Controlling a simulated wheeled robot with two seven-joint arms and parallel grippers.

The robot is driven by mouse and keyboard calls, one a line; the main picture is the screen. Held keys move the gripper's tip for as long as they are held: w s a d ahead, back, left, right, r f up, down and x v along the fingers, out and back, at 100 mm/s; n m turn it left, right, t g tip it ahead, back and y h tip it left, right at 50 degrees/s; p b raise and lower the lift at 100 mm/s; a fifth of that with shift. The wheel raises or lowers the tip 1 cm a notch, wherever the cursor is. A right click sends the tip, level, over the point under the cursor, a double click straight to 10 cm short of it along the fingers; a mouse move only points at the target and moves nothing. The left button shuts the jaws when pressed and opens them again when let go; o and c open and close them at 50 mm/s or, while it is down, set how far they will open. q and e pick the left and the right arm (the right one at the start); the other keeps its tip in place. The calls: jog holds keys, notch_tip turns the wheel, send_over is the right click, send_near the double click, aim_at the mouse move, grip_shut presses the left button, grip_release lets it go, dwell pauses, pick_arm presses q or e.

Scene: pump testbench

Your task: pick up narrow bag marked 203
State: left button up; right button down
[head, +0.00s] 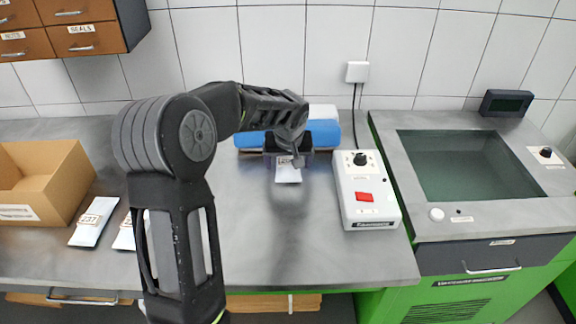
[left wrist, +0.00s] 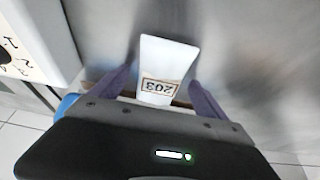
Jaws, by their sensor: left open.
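The narrow white bag marked 203 (head: 287,173) lies on the grey bench in front of a blue roll in the head view. In the left wrist view the bag (left wrist: 166,62) shows its 203 label upside down and sits between the two fingers. My left gripper (left wrist: 160,88) is open, one finger on each side of the bag, with gaps to both. In the head view the left gripper (head: 290,160) is over the label end of the bag and hides part of it. I cannot tell its exact height above the bench. My right gripper is not in view.
A white control box (head: 366,190) with a red switch stands right of the bag. A vacuum chamber (head: 400,160) is farther right. A bag marked 237 (head: 94,222) and another bag (head: 125,236) lie left, beside a cardboard box (head: 72,190). The front middle bench is clear.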

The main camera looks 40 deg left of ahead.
pick_arm(q)
jog(key=shift+f+b, duration=0.15)
jog(key=shift+b, duration=0.15)
dwell(0.7)
jog(key=shift+c, duration=0.2)
jog(key=c, duration=1.8)
